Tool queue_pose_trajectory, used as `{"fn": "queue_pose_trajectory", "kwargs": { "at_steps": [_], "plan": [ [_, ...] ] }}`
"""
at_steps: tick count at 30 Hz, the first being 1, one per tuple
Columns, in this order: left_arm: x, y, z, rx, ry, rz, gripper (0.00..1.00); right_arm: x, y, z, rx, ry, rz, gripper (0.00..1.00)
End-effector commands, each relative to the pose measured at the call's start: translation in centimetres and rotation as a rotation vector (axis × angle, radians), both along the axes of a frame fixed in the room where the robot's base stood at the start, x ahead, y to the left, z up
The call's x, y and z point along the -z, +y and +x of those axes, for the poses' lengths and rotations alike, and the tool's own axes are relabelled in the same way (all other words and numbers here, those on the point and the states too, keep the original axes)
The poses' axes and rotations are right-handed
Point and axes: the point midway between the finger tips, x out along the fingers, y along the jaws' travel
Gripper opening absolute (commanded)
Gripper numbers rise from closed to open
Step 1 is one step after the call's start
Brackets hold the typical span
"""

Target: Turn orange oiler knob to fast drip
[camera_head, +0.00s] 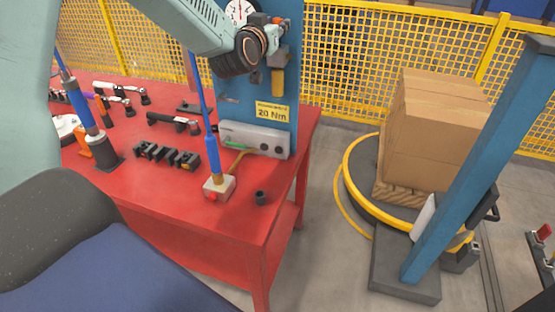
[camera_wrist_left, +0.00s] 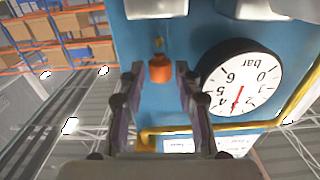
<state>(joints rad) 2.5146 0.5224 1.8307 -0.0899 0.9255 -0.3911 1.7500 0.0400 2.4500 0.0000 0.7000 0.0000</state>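The orange oiler knob (camera_wrist_left: 160,68) shows in the left wrist view against a blue panel, below a small brass fitting. My left gripper (camera_wrist_left: 159,76) is open, with one dark finger on each side of the knob. A gap shows between the knob and each finger; I cannot tell how deep the knob sits between them. My right gripper is in neither view.
A round pressure gauge (camera_wrist_left: 240,78) sits close to the right finger; it also shows in the head view (camera_head: 240,13). A yellow pipe (camera_wrist_left: 215,128) crosses the panel. The red bench (camera_head: 170,225) below carries tools. Boxes (camera_head: 432,125) stand at right.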

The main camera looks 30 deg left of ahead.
Motion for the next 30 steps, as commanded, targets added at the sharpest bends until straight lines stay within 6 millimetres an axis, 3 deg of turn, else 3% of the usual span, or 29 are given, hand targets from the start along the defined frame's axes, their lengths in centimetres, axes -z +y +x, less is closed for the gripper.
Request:
{"fn": "queue_pose_trajectory", "kwargs": {
  "at_steps": [7,15,23,30],
  "plan": [
    [0.0,0.4,-0.2,0.111,-0.001,-0.002,0.34,0.4,0.0,0.0,0.0,0.0,0.0,0.4],
    [-0.1,-0.3,-4.8,0.107,-0.003,-0.008,0.34,0.0,0.0,0.0,0.0,0.0,0.0,0.4],
    [-0.1,-0.8,-7.8,0.107,-0.003,-0.008,0.34,-0.5,0.0,0.0,0.0,0.0,0.0,0.4],
    [0.8,-1.0,-8.2,0.067,-0.015,-0.235,0.34,-0.6,0.0,0.0,0.0,0.0,0.0,0.4]
  ]
}}
